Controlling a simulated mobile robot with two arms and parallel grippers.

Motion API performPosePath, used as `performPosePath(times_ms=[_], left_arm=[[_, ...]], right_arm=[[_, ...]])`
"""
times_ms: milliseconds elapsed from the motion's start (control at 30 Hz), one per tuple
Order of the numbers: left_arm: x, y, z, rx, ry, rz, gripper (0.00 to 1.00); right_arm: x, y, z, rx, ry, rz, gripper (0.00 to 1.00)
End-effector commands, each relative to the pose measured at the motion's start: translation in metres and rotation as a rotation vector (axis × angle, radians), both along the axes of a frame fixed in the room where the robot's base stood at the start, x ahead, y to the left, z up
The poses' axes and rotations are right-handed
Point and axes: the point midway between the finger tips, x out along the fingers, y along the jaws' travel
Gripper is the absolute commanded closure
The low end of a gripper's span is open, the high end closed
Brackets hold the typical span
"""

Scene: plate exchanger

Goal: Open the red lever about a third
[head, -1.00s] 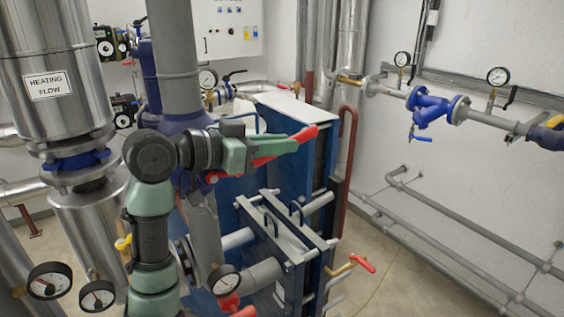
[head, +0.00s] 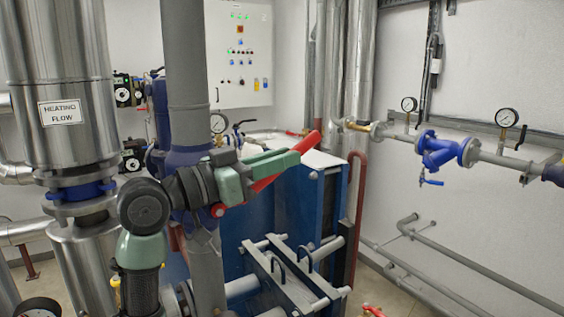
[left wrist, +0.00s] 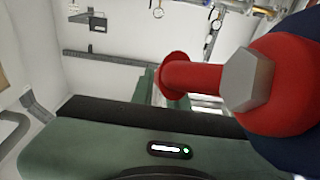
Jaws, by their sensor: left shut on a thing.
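The red lever (head: 263,183) sits on the grey vertical pipe with the dark blue valve body (head: 190,157). It slants up to the right from its pivot, and its red tip sticks out past my fingers. My left gripper (head: 288,160), with green fingers, is shut on the lever along its outer part. In the left wrist view the lever's red hub (left wrist: 288,90) with a grey hex bolt is close at the right, and my green gripper body (left wrist: 95,150) fills the bottom. The inner finger contact is hidden. My right gripper is not in view.
A blue plate exchanger (head: 287,215) with a grey clamp frame stands just behind and below the lever. A silver pipe marked "HEATING FLOW" (head: 62,112) is at the left. A blue strainer (head: 437,152) is on the right wall pipe. The floor at the right is partly clear.

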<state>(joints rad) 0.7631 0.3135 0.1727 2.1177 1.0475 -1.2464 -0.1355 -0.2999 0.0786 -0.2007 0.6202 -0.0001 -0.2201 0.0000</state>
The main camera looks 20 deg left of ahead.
Motion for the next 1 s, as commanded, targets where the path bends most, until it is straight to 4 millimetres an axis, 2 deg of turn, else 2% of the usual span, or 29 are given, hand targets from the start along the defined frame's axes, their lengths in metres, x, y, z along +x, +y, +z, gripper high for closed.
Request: performPosePath(times_ms=[33, 67, 100, 133, 533, 800, 1000], left_arm=[[-0.001, 0.001, 0.004, -0.003, -0.009, 0.003, 1.00], [-0.001, 0.001, 0.004, -0.003, -0.009, 0.003, 0.79], [-0.001, 0.001, 0.004, -0.003, -0.008, 0.003, 0.68], [-0.001, 0.001, 0.003, -0.002, -0.007, 0.003, 0.63], [-0.005, 0.006, -0.002, 0.000, -0.003, 0.003, 0.63], [-0.040, 0.033, -0.010, 0.002, -0.004, 0.007, 0.63], [-0.058, 0.047, -0.010, -0.001, -0.005, 0.005, 0.63]], right_arm=[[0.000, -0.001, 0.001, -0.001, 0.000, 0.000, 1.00], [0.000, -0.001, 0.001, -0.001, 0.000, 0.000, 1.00], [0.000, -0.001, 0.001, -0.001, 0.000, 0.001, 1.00], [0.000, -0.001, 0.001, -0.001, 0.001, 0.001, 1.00], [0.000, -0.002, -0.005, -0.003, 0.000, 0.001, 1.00], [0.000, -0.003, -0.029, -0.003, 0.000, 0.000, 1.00], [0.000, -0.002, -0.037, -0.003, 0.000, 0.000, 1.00]])
